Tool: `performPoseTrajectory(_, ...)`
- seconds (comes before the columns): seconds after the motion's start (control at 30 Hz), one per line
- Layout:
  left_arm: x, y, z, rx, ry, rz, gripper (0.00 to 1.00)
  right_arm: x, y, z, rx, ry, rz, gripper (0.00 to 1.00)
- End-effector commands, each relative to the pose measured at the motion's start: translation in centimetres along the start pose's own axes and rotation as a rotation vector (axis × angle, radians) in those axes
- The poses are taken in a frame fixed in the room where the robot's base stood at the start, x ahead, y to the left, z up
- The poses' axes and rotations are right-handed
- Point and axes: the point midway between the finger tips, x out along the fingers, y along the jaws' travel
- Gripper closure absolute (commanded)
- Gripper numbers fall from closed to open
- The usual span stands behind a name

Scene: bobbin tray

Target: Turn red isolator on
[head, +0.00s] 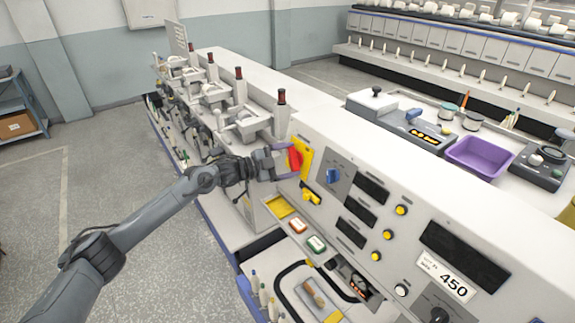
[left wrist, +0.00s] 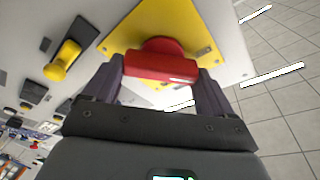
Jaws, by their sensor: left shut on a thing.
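The red isolator (head: 294,158) is a red rotary handle on a yellow plate (head: 305,150) at the left end of the machine's front panel. My left gripper (head: 283,161) is at the red handle, coming in from the left in the head view. In the left wrist view the red handle (left wrist: 160,64) lies between the two dark fingers of my left gripper (left wrist: 160,82), which is shut on it. The yellow plate (left wrist: 203,45) shows behind the handle. My right gripper is not in view.
A yellow handle (head: 311,196) sits just below the isolator, and a blue knob (head: 333,175) sits to its right. Dark displays and yellow buttons cover the panel further right. A purple tray (head: 478,156) stands behind. Spindle units with bobbins line the machine on the left.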

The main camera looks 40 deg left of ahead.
Motion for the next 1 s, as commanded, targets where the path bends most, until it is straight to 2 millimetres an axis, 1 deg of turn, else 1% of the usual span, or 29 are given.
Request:
performPoseTrajectory(0.03, 0.1, 0.3, 0.3, 0.042, -0.005, 0.012, 0.45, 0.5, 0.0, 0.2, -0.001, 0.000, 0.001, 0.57)
performPoseTrajectory(0.2, 0.0, 0.3, 0.3, 0.197, -0.005, 0.052, 0.45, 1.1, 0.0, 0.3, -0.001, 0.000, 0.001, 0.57)
performPoseTrajectory(0.6, 0.0, 0.3, 0.3, 0.521, -0.006, 0.135, 0.45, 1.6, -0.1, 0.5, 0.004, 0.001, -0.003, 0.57)
performPoseTrajectory(0.8, 0.0, 0.4, 0.3, 0.624, -0.006, 0.161, 0.45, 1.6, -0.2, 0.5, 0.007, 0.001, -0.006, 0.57)
performPoseTrajectory(1.0, 0.0, 0.5, 0.4, 0.678, -0.006, 0.177, 0.45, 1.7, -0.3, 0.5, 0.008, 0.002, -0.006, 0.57)
